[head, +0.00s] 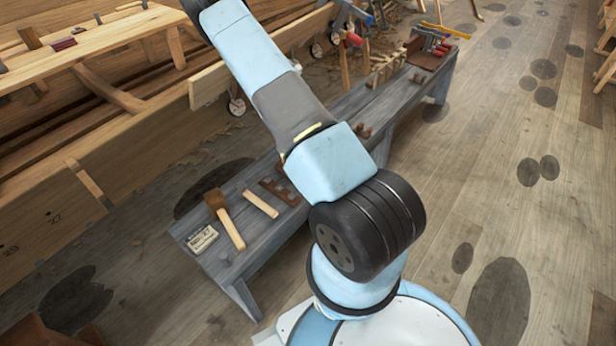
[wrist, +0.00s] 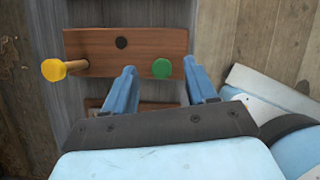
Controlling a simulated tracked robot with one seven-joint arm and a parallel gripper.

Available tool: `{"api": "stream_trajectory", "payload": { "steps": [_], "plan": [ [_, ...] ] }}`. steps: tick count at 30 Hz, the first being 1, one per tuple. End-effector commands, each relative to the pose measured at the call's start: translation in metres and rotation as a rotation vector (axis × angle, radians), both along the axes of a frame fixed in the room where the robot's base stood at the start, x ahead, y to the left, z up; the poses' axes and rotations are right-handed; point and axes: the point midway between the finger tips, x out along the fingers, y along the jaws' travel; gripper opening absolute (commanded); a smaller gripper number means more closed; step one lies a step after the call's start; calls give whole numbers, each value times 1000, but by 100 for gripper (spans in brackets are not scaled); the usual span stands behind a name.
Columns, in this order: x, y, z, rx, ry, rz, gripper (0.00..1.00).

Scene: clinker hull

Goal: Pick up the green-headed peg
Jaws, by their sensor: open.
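In the wrist view the green-headed peg (wrist: 161,69) shows as a round green head against a reddish-brown wooden board (wrist: 90,42). My gripper (wrist: 159,64) is open, its two blue fingers on either side of the green head, with gaps on both sides. Whether the fingertips are level with the head in depth I cannot tell. A yellow-headed peg (wrist: 54,70) sticks out at the left end of the board, outside the left finger. In the head view my arm covers part of the bench, and I make out neither my gripper nor the green head.
The board is on a grey bench (head: 345,103). On its near end are a wooden mallet (head: 227,222), a pale wood strip (head: 261,204) and a small labelled box (head: 202,240). Tools lie at its far end. A planked hull (head: 60,215) runs along the left. Floor at right is clear.

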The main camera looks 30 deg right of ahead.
Motion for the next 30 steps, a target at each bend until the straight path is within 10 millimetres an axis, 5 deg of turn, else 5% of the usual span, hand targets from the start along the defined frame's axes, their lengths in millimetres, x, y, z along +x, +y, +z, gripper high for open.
{"api": "stream_trajectory", "payload": {
  "steps": [7,17,30],
  "plan": [
    [4,-7,-30,0,0,-2,57],
    [6,-8,-35,0,0,0,57],
    [5,-9,-35,0,0,-1,15]
  ]
}}
